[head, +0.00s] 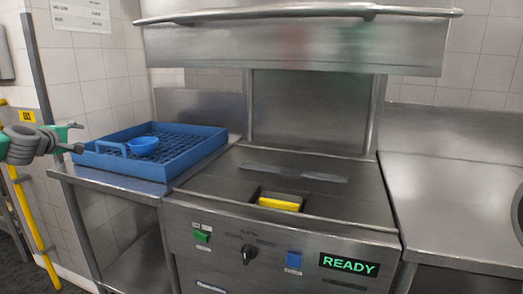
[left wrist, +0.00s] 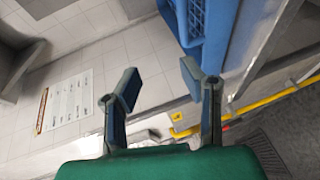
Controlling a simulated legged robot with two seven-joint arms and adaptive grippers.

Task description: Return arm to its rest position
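My left gripper (head: 77,137) is at the left edge of the head view, just left of the blue rack. In the left wrist view its two fingers (left wrist: 160,86) are spread apart with nothing between them, so it is open and empty. Part of the arm behind it is cut off by the picture edge. My right gripper is in neither view.
A blue rack (head: 186,156) holding a blue bowl (head: 143,146) stands on the left steel counter (head: 150,190). It also shows close to the fingers in the left wrist view (left wrist: 213,35). A yellow block (head: 279,204) sits in the middle unit's recess. A steel hood (head: 290,45) hangs above.

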